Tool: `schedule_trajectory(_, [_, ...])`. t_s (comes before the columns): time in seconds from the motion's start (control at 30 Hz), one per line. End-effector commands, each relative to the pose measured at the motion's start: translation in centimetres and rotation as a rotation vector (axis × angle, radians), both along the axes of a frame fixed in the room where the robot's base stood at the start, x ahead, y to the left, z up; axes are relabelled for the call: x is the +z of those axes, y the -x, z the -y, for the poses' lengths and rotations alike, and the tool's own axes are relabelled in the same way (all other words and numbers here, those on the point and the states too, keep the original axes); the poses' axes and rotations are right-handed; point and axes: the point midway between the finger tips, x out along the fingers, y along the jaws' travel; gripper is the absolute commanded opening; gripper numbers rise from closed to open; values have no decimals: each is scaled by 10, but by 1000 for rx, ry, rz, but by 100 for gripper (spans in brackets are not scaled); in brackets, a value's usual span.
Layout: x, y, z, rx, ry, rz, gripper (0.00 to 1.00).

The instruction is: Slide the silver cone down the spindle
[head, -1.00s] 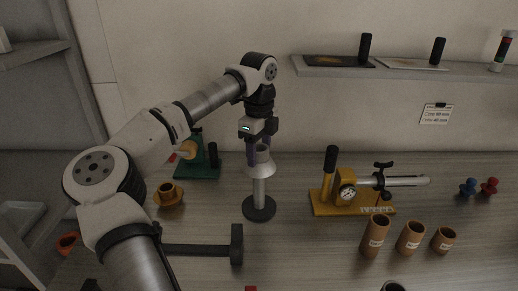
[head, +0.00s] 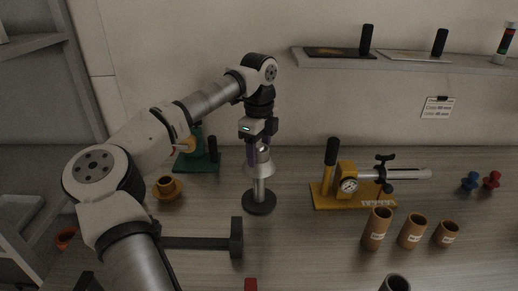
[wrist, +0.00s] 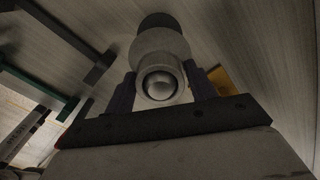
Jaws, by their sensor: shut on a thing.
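The silver cone (head: 258,171) sits around the upright spindle (head: 260,189), wide end down. It is on the upper part, with bare post visible between it and the dark round foot (head: 259,204). My gripper (head: 258,153) points down and is shut on the cone's narrow upper collar. In the wrist view, the fingers of my gripper (wrist: 162,86) stand on both sides of the collar. The shiny rounded spindle top (wrist: 158,87) shows inside the collar, and the cone's wider part (wrist: 160,48) shows beyond it. The fingers partly hide the collar in the head view.
A yellow device with a gauge (head: 347,185) stands to the right, with several brown tubes (head: 376,229) in front. A green stand (head: 197,164) and a yellow cup (head: 167,187) are left. A dark T-shaped bar (head: 236,238) lies in front. A shelf (head: 440,64) is above right.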

Motion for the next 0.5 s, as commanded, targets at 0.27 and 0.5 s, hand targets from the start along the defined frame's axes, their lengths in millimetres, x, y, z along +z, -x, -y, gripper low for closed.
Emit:
schedule_trajectory(0.27, [-8,0,0,0,0,0,10])
schedule_trajectory(0.5, [-14,0,0,0,0,0,10])
